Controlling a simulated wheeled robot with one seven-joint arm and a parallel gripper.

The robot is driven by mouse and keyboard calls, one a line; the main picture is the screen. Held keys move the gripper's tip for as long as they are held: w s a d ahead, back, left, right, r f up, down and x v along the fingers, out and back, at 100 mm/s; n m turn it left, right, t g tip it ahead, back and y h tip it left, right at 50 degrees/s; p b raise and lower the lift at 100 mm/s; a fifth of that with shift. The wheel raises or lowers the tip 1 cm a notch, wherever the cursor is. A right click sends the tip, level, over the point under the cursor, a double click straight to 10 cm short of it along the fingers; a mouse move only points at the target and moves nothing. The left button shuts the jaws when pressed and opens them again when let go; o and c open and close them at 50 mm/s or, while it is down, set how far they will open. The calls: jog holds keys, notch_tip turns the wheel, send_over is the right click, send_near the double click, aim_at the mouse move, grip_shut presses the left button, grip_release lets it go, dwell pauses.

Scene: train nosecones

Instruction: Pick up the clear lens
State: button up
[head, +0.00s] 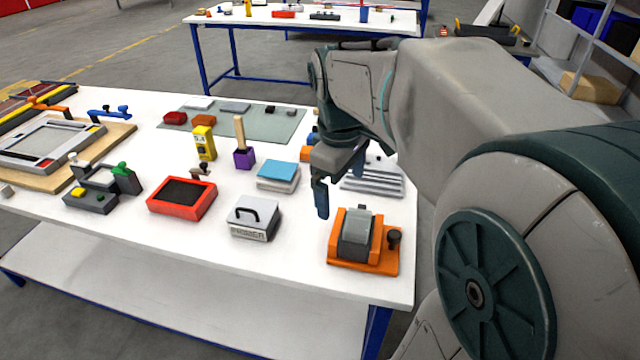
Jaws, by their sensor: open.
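A grey-green mat (250,127) lies at the back of the white table. On it, a pale translucent grey piece (235,107) looks like the clear lens. A whiter flat piece (198,102) lies to its left, and I cannot tell for certain which of the two is the lens. A red lens (175,118) and an orange lens (203,121) lie nearer on the mat. My gripper (338,183) points down above the right part of the table, open and apart from the pale pieces, to their right and nearer me. My arm hides part of the table behind it.
A yellow meter (204,144) and a purple block with an upright wooden handle (243,157) stand in front of the mat. A blue-topped stack (278,175), a handled grey box (252,220), a red tray (182,196) and an orange fixture (376,258) stand nearer.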

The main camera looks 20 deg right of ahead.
aim_at(358, 221)
jog(key=w+d+n+g+b, duration=0.1)
jog(key=w+d+n, duration=0.3)
jog(key=w, duration=0.1)
jog(key=f, duration=0.4)
jog(key=s+d+f, duration=0.1)
jog(key=f, duration=0.4)
jog(key=d+f+b, duration=0.1)
jog(key=f, duration=0.3)
jog(key=shift+s+f, duration=0.3)
jog(key=c, duration=1.1)
